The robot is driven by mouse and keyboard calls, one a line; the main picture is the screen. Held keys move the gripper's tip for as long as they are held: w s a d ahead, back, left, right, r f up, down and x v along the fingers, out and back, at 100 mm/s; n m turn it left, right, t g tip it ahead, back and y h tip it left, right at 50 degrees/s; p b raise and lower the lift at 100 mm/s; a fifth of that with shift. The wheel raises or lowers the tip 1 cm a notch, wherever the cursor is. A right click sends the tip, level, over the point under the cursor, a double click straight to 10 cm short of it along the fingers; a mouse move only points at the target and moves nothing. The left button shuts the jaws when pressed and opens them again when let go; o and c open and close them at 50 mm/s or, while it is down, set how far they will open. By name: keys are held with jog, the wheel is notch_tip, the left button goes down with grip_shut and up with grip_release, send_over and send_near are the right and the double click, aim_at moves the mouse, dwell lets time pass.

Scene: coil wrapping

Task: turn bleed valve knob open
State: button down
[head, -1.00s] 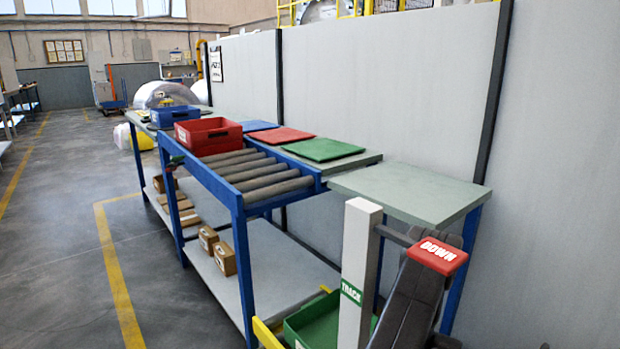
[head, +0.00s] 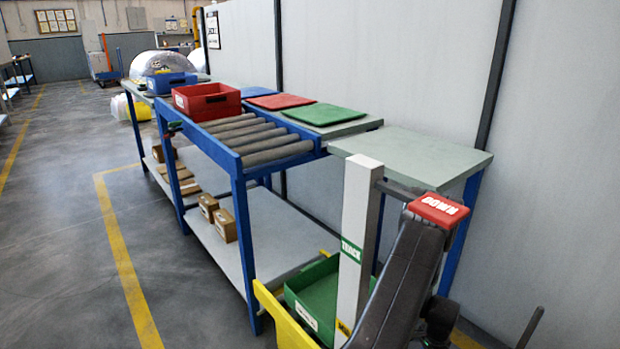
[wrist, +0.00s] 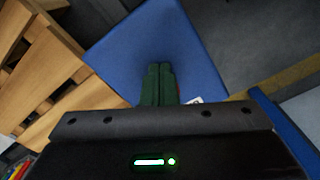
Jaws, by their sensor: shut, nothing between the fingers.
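I see no bleed valve knob in either view. My gripper (wrist: 158,84) shows in the wrist view as two dark green fingers pressed together, with nothing between them. The fingers point over a flat blue surface (wrist: 190,55); I cannot tell how far above it they are. My gripper does not clearly show in the head view.
A wooden slatted pallet (wrist: 45,65) is at left in the wrist view. In the head view a roller bench (head: 238,205) holds a red bin (head: 207,101). A white post (head: 357,235) and a red DOWN block (head: 438,208) stand in front. Floor at left is clear.

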jog(key=shift+a, duration=0.25)
jog(key=shift+r, duration=0.15)
notch_tip(320, 180, up, 6)
jog(key=p, duration=0.3)
jog(key=shift+s+a, duration=0.1)
jog(key=shift+f, duration=0.2)
